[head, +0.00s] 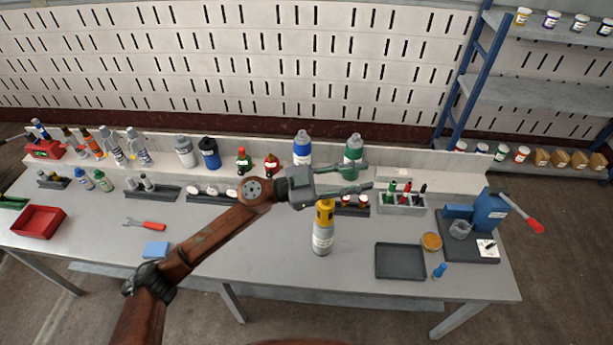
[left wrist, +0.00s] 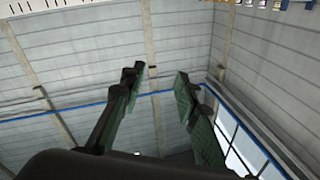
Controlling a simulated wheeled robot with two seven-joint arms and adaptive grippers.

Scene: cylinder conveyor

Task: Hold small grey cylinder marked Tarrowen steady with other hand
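A small grey cylinder (head: 322,241) with a yellow top and a white label stands upright on the table in the head view. The label is too small to read, so I cannot tell whether it says Tarrowen. My left gripper (head: 368,177) is above and behind it, fingers pointing right, apart and empty. In the left wrist view the two green-padded fingers (left wrist: 160,90) are spread with only wall and ceiling beyond. My right gripper is not in view. Other grey cylinders (head: 185,151) stand or lean on the back ledge.
A dark tray (head: 401,261), an amber dish (head: 431,242), a small blue item (head: 439,271) and a blue device with a red lever (head: 489,211) are at right. A red bin (head: 38,221), a wrench (head: 146,224) and a blue block (head: 155,249) are at left. Table front centre-left has free room.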

